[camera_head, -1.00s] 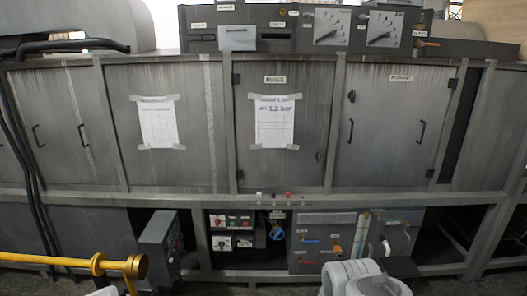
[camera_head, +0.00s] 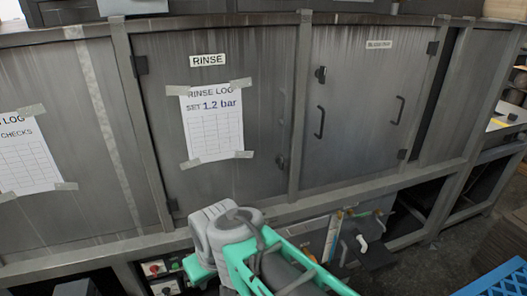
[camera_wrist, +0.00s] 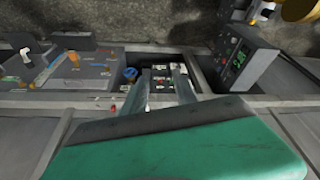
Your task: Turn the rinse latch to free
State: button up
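The grey door labelled RINSE (camera_head: 230,170) is closed in the head view. A small dark latch (camera_head: 281,161) sits at its lower right edge, near the frame post; its exact angle is too small to tell. My gripper (camera_wrist: 158,78) shows in the wrist view with its two grey fingers apart and nothing between them. Behind the fingers are the lower control panel and a blue round handle (camera_wrist: 130,74). The latch cannot be made out in the wrist view. In the head view my arm is low in front of the machine, and its fingertips are not seen.
The neighbouring door (camera_head: 365,110) has a dark knob and two handles. Lower panels with coloured valves (camera_head: 345,235) sit in an open bay. A grey control box (camera_wrist: 238,58) juts out in the wrist view. A blue crate (camera_head: 497,283) stands at lower right.

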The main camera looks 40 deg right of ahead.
jog(key=w+d+f+t+b, duration=0.1)
jog(key=w+d+t+b, duration=0.15)
jog(key=w+d, duration=0.45)
jog(key=w+d+f+t+b, duration=0.2)
jog(key=w+d+t, duration=0.15)
jog(key=w, duration=0.65)
jog(key=m+t+h+b, duration=0.25)
jog(key=t+h, duration=0.25)
jog(key=t, duration=0.3)
send_near(283, 158)
jog(key=shift+m, duration=0.45)
jog(key=x, duration=0.8)
jog(key=shift+w, duration=0.3)
jog(key=shift+w+d, duration=0.1)
jog(key=shift+w, duration=0.3)
